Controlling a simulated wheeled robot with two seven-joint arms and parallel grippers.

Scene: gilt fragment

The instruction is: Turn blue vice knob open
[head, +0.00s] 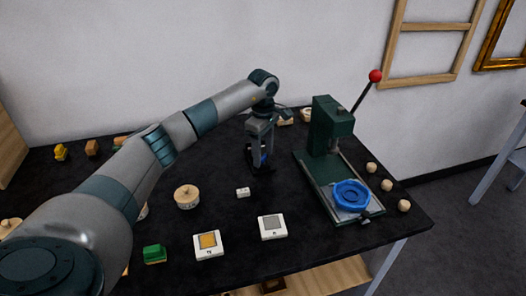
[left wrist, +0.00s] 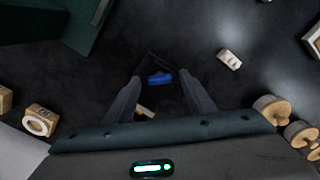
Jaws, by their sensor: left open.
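A small dark vice with a blue knob (head: 263,157) stands on the black table, partly hidden behind my left gripper (head: 260,148). In the left wrist view the blue knob (left wrist: 160,78) shows between the two fingertips of my left gripper (left wrist: 160,76). The fingers are apart and point down at the vice. I see a gap on each side of the knob, but cannot tell how far above it the fingertips are. The vice body is dark against the table and hard to make out. My right gripper is in neither view.
A green press (head: 331,130) with a red-balled lever (head: 375,76) stands to the right, a blue ring-shaped piece (head: 352,194) on its base. A small white block (head: 243,192), a round wooden piece (head: 187,196) and two white switch plates (head: 273,228) lie nearer. Several wooden balls line the right edge.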

